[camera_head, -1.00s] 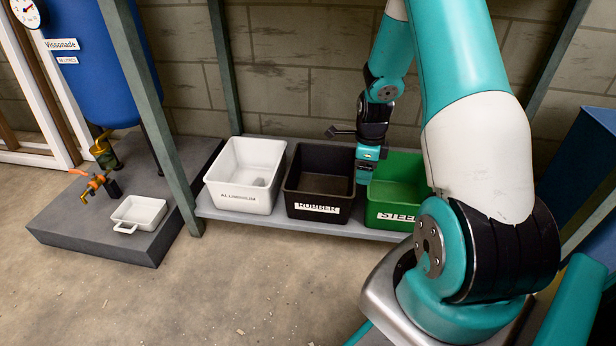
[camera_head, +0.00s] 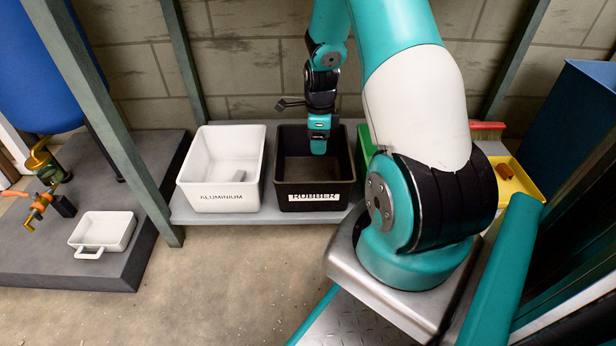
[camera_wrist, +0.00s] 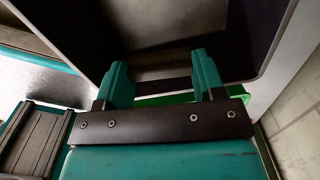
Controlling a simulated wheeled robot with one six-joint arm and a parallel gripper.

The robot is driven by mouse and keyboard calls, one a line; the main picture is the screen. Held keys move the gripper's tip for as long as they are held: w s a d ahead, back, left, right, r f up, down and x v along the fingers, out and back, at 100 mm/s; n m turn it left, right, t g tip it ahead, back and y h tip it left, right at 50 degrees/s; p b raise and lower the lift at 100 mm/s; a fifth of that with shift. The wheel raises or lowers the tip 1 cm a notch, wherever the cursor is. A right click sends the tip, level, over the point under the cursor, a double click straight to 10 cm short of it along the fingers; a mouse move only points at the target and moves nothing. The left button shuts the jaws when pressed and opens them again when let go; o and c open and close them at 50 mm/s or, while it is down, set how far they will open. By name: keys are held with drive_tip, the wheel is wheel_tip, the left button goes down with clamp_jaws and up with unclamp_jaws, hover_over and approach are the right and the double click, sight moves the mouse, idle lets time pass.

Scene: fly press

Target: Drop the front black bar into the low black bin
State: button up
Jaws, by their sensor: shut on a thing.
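The low black bin (camera_head: 315,190), labelled RUBBER, stands on the low grey shelf between a white bin and a green bin. My gripper (camera_head: 319,148) points down over the black bin, right of its middle. In the wrist view, the two teal fingers (camera_wrist: 163,78) stand apart with a dark strip, the black bar (camera_wrist: 165,87), between them. The bar is dim there, and I cannot make it out in the head view. The black bin's dark inside (camera_wrist: 165,35) shows beyond the fingers.
The white ALUMINIUM bin (camera_head: 222,186) holds a small grey piece. The green bin (camera_head: 364,147) is mostly hidden by my arm. A yellow tray (camera_head: 520,180) with an orange piece lies at right. A green-grey post (camera_head: 182,70) stands left of the bins.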

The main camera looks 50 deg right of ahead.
drive_tip(key=shift+f+b, duration=0.4)
drive_tip(key=shift+f, duration=0.45)
drive_tip(key=shift+s, duration=0.1)
drive_tip(key=o, duration=1)
drive_tip(key=shift+c, duration=0.2)
drive_tip(key=shift+r, duration=0.15)
